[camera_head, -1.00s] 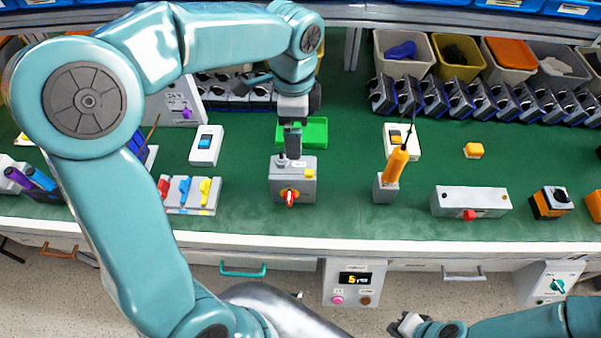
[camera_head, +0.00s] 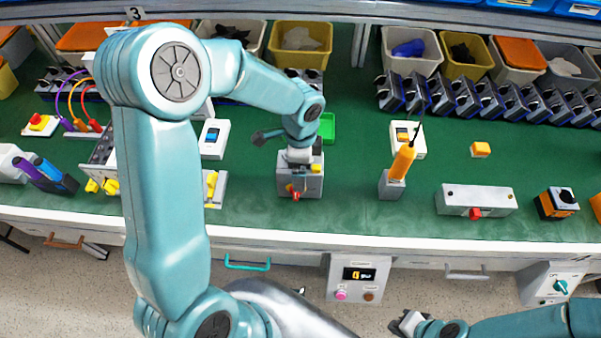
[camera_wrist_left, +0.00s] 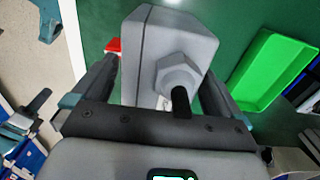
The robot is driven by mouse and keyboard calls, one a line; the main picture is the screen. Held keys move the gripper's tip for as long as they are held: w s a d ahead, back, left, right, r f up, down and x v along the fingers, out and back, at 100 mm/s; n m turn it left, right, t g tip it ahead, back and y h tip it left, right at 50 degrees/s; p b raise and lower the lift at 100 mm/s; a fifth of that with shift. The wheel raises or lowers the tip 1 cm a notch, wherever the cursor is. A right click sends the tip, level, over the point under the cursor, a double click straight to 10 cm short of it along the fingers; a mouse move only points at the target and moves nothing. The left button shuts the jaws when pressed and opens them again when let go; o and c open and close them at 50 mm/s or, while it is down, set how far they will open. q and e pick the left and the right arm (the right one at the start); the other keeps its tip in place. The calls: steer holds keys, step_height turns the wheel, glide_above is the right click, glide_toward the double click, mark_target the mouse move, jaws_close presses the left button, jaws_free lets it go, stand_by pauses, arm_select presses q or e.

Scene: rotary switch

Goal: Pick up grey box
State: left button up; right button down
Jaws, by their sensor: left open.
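The head view hides part of the box behind the gripper. My right gripper (camera_head: 408,323) is low in front of the bench, away from the box; its jaws are unclear.
A green tray (camera_head: 327,127) lies just behind the box. An orange-handled tool in a grey holder (camera_head: 391,186) stands to the right, and a grey box with a red button (camera_head: 476,201) is farther right. The bench between them is clear. Bins line the back.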

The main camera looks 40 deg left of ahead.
arm_select(q)
steer(key=shift+s, duration=0.2)
steer(key=shift+w+f, duration=0.1)
steer(key=shift+w, duration=0.1)
steer(key=c, duration=1.2)
steer(key=shift+s, duration=0.1)
